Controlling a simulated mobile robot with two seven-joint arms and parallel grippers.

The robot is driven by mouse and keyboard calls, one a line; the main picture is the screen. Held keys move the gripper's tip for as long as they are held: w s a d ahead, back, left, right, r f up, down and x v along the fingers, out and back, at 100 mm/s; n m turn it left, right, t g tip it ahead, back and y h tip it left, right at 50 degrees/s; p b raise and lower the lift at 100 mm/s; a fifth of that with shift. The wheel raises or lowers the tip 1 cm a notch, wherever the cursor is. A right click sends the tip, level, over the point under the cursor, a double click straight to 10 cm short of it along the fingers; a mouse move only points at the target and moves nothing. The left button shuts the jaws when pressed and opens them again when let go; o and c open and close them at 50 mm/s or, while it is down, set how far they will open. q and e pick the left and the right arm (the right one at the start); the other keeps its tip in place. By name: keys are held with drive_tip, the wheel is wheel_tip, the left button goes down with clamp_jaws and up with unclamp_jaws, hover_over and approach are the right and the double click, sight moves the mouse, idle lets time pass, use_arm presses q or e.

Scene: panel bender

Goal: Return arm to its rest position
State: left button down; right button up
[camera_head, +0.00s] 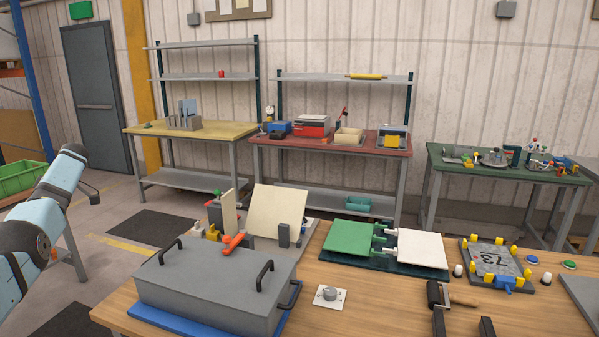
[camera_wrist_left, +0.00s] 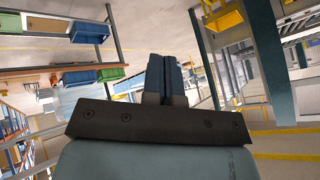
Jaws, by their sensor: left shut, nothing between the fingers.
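My left arm (camera_head: 50,200), pale blue with dark joints, rises at the left edge of the head view, left of the workbench. Its gripper does not show there. In the left wrist view the left gripper (camera_wrist_left: 166,78) is shut, its two blue-grey fingers together with nothing between them. It is clear of any object, with floor and shelving beyond it.
A grey lidded box (camera_head: 215,285) with black handles stands at the bench's front left. Behind it are a beige board (camera_head: 277,212) and an orange handle (camera_head: 233,241). A fixture marked 73 (camera_head: 494,262) sits right. A green bin (camera_head: 20,178) is behind my left arm.

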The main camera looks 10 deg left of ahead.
use_arm(q)
wheel_tip(320, 180, down, 17)
drive_tip(key=a+m+t+y, duration=0.2)
drive_tip(key=m+t+y, duration=0.3)
drive_tip(key=m+y, duration=0.3)
drive_tip(key=s+d+f+m+t+h, duration=0.25)
drive_tip(key=d+f+m+t, duration=0.25)
drive_tip(key=d+f+m, duration=0.35)
drive_tip(key=s+d+f+m+t+h, duration=0.2)
drive_tip(key=s+d+f+m+t, duration=0.3)
drive_tip(key=d+f, duration=0.55)
drive_tip(key=s+d+f+m+t+h, duration=0.15)
drive_tip(key=s+d+m+h, duration=0.35)
drive_tip(key=s+d, duration=0.9)
drive_tip(key=s+d+f+m+h, duration=0.2)
drive_tip(key=s+d+m+h, duration=0.35)
drive_tip(key=s+d, duration=0.8)
drive_tip(key=w+d+n+t, duration=0.1)
drive_tip(key=w+d+n, duration=0.2)
drive_tip(key=d, duration=0.5)
drive_tip(key=w+d+n+t, duration=0.1)
drive_tip(key=w+d+n, duration=0.15)
drive_tip(key=d, duration=0.65)
wheel_tip(320, 180, up, 7)
drive_tip(key=p, duration=0.6)
drive_tip(key=shift+s+a, duration=0.35)
drive_tip(key=shift+a, duration=0.1)
